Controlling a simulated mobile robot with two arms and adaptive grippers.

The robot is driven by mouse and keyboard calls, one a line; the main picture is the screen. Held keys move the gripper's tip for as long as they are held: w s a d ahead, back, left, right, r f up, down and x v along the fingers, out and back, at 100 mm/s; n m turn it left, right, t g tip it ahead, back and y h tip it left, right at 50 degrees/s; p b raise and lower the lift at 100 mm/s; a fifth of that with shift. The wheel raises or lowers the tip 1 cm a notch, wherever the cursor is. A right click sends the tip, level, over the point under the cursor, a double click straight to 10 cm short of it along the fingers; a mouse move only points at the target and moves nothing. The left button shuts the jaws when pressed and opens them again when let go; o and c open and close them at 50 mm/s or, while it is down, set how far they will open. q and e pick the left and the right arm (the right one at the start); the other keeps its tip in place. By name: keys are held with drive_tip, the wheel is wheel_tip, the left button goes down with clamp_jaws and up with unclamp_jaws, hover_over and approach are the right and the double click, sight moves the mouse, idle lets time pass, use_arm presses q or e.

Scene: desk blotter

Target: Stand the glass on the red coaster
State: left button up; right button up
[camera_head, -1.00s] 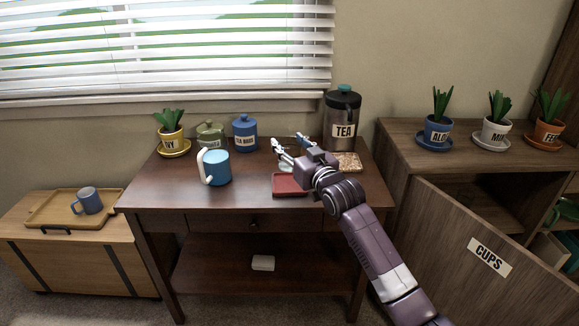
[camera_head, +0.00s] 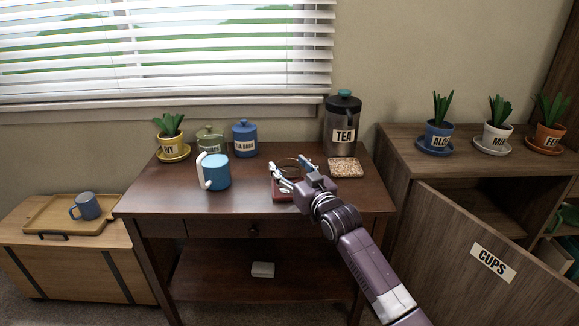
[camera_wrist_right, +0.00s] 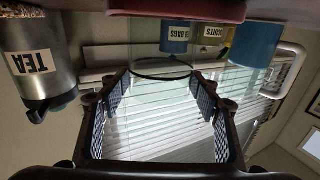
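The red coaster (camera_head: 285,196) lies near the front of the dark desk, partly hidden by my right gripper. My right gripper (camera_head: 289,172) is above it, with its fingers around a clear glass (camera_head: 289,162). In the right wrist view, which is upside down, the glass (camera_wrist_right: 160,112) sits between both finger pads, and the coaster's red edge (camera_wrist_right: 185,8) shows at the top. The glass is upright over the coaster area. I cannot tell whether its base touches the coaster. My left gripper is not in view.
A blue mug (camera_head: 215,172) stands left of the coaster. The tea canister (camera_head: 342,125) and a speckled coaster (camera_head: 346,168) are at the back right. Blue (camera_head: 245,139) and green (camera_head: 210,140) jars and a potted plant (camera_head: 170,135) line the back left. The desk's front left is clear.

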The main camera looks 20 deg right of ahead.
drive_tip(key=shift+o, duration=0.2)
drive_tip(key=shift+r, duration=0.15)
drive_tip(key=shift+s, duration=0.2)
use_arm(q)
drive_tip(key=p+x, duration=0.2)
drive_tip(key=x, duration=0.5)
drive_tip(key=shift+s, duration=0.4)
use_arm(e)
drive_tip(key=s+d, duration=0.1)
drive_tip(key=s, duration=1)
drive_tip(key=shift+s+d, duration=0.25)
drive_tip(key=shift+d, duration=0.1)
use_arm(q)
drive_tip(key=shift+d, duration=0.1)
